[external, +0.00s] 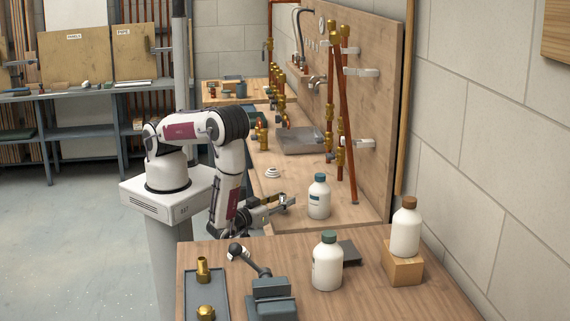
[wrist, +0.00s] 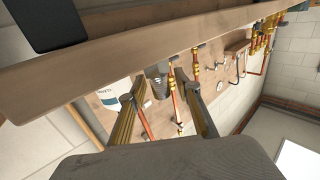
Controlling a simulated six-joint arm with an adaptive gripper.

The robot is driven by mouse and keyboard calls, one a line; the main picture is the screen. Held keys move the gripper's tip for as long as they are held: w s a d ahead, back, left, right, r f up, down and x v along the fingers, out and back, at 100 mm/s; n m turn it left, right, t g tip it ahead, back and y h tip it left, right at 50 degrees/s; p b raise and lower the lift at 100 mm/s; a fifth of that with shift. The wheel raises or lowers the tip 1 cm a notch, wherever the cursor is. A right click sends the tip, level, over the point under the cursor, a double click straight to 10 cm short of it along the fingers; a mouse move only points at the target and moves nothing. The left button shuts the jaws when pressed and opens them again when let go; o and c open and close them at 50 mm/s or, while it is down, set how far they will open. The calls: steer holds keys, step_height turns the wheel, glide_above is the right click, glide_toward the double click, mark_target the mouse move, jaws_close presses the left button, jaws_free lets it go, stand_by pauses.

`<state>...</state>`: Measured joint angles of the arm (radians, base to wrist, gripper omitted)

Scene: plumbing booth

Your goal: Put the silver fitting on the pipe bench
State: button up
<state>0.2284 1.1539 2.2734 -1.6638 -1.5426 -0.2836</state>
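My gripper (external: 288,203) is low over the front end of the long wooden bench with copper pipes (external: 345,213), left of a white bottle. In the wrist view its two fingers (wrist: 162,94) stand well apart. A grey, silver-looking threaded piece (wrist: 159,83) shows between them, nearer the left finger; I cannot tell whether it is touched or lies beyond. In the external view a small silver-grey piece (external: 283,198) shows by the fingertips, hard to separate from them. A small pale ringed piece (external: 272,172) lies on the bench behind the gripper. Which bench is named pipe bench is unclear.
White bottles stand on the long bench (external: 319,196), the near table (external: 327,261) and a wooden block (external: 403,267). A vise (external: 270,297) and a tray with brass fittings (external: 221,288) are on the near table. Copper pipes (external: 348,130) lean at the backboard. A side bench (external: 85,92) stands back left.

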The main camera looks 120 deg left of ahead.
steer(key=shift+s+d, duration=0.15)
steer(key=shift+d, duration=1.3)
step_height(320, 180, up, 7)
stand_by(0.5)
